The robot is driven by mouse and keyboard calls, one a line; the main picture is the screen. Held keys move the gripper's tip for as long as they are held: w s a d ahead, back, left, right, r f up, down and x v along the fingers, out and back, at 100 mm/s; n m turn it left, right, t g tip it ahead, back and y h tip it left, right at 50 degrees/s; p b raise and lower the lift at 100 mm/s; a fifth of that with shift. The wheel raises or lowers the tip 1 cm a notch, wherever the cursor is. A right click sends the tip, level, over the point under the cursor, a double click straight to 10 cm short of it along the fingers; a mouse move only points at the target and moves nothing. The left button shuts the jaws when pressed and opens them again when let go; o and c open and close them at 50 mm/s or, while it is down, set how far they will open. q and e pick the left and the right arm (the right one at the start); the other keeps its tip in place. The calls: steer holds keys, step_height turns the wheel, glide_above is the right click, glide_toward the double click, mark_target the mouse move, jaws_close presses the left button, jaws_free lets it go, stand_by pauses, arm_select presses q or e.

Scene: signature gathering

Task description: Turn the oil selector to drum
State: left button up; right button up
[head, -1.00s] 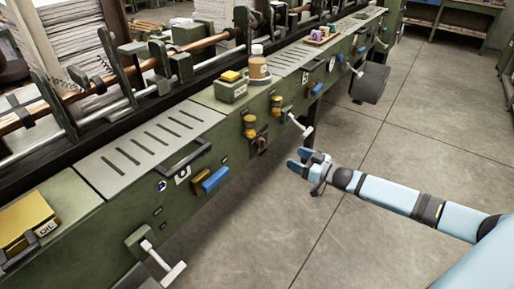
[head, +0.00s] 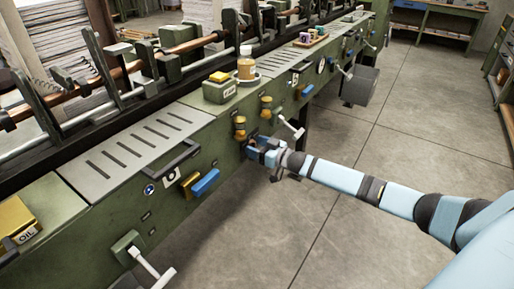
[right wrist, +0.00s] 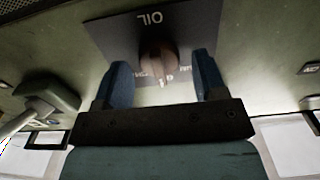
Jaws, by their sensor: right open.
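The oil selector (right wrist: 158,58) is a reddish-brown knob on a dark plate (right wrist: 115,35) lettered OIL, in the right wrist view. Its pale pointer mark faces the lower edge of that picture, between small labels that are partly hidden and hard to read. My right gripper (right wrist: 160,70) is open, with its two blue fingers on either side of the knob. I cannot tell whether a finger touches it. In the head view my right gripper (head: 264,148) is at the machine's front panel and hides most of the selector. My left gripper is not in view.
A lever with a white handle (head: 290,127) sticks out just right of the gripper. Brass fittings (head: 240,128) are above it, and a blue handle (head: 205,182) is to the left. A bottle (head: 246,65) stands on the machine top. The floor (head: 350,220) in front is clear.

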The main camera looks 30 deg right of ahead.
steer(key=c, duration=0.9)
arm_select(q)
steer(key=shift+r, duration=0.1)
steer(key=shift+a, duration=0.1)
arm_select(e)
steer(key=shift+n, duration=0.3)
arm_select(q)
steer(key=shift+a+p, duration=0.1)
steer(key=shift+p, duration=0.25)
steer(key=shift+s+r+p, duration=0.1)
steer(key=shift+p, duration=0.35)
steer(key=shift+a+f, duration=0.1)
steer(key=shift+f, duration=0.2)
arm_select(e)
steer(key=n, duration=0.4)
steer(key=shift+a, duration=0.1)
arm_select(q)
steer(key=shift+p, duration=0.45)
arm_select(e)
steer(key=n, duration=0.5)
steer(key=shift+s+f, duration=0.1)
steer(key=shift+n, duration=0.3)
